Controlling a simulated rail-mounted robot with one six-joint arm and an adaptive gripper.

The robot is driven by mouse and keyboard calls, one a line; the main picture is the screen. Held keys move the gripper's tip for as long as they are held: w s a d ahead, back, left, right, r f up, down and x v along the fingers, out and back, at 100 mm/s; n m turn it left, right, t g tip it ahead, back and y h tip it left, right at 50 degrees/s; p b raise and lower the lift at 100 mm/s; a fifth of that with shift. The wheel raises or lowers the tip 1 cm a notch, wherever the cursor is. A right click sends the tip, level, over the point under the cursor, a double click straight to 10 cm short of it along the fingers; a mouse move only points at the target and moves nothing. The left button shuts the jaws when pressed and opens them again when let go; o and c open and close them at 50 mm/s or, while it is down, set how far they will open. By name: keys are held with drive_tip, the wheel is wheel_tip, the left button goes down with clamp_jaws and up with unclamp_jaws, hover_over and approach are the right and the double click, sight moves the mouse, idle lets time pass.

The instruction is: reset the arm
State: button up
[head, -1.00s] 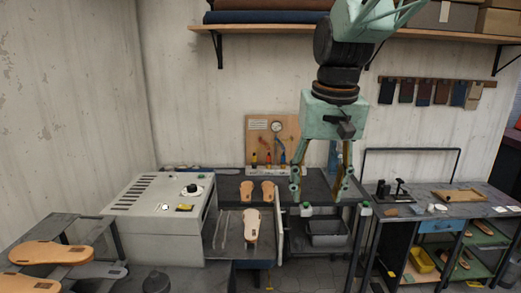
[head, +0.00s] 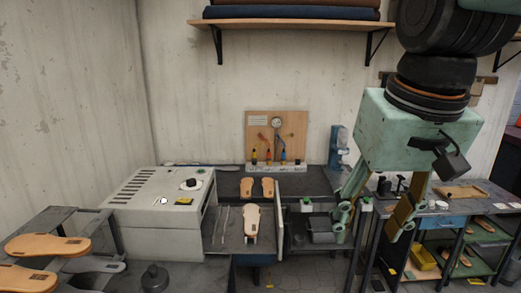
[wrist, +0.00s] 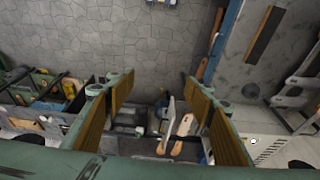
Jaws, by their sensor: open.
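My gripper (head: 372,228) hangs at the right of the head view, fingers pointing down, open and empty. It is in front of the shelves and the right-hand bench, nearer to the camera than they are. In the wrist view my gripper's two fingers (wrist: 158,92) are spread wide with nothing between them but the distant floor and workshop furniture.
A light grey machine (head: 150,220) stands at left centre with a sole (head: 252,224) on its pulled-out tray. Two more soles (head: 257,187) lie behind it. A rack with soles (head: 45,248) is at lower left. A wall shelf (head: 290,24) runs above.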

drive_tip(key=s+d+f+b, duration=0.1)
drive_tip(key=s+f, duration=0.1)
drive_tip(key=s, duration=0.5)
drive_tip(key=s+d+f+b, duration=0.1)
drive_tip(key=s+f, duration=0.2)
drive_tip(key=s, duration=0.4)
drive_tip(key=shift+s+d+f+t, duration=0.2)
drive_tip(key=shift+f+t, duration=0.1)
drive_tip(key=shift+t, duration=0.1)
drive_tip(key=shift+c, duration=0.7)
